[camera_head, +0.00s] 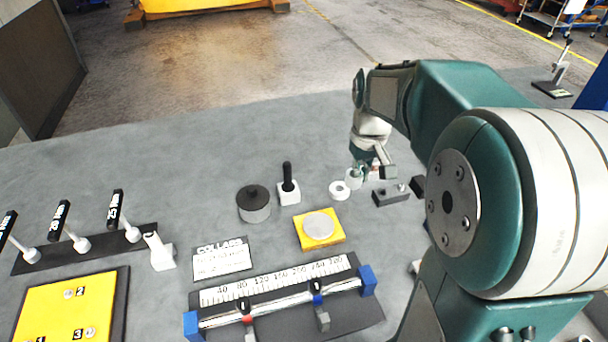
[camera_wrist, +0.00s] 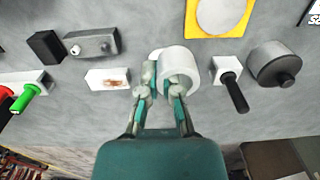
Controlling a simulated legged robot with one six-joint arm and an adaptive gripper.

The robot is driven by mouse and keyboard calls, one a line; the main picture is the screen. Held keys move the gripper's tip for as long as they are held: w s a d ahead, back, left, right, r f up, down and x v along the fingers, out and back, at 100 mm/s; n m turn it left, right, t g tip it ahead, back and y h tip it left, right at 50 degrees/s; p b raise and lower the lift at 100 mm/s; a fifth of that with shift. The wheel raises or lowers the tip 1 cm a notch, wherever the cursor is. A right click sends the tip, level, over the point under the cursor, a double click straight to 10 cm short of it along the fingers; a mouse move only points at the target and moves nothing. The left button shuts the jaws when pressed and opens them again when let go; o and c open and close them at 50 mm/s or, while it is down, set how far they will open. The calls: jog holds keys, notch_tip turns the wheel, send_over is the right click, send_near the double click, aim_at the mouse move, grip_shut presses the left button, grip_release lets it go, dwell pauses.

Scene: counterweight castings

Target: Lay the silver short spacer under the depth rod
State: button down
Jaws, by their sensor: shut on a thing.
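My gripper (camera_head: 362,176) points down just above the grey table. A black upright rod (camera_head: 287,175) stands in a white block; I cannot tell whether this is the depth rod.
A dark grey block (camera_head: 391,196) lies right of my gripper. A dark round weight (camera_head: 253,205) and a yellow plate (camera_head: 303,243) with a silver disc lie left. A ruler rig (camera_head: 275,302) with red and blue collars is in front. The table's back left is clear.

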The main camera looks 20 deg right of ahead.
jog(key=w+a+f, duration=0.3)
jog(key=w+f, duration=0.1)
jog(key=w, duration=0.4)
send_over(318, 187)
jog(key=f, duration=0.4)
jog(key=shift+s+d+f, duration=0.2)
jog(key=shift+s+f, duration=0.15)
jog(key=shift+s, duration=0.05)
jog(key=shift+w+a+f, duration=0.15)
jog(key=shift+w+f, duration=0.2)
jog(key=shift+f, duration=1.7)
jog(key=c, duration=0.8)
grip_release()
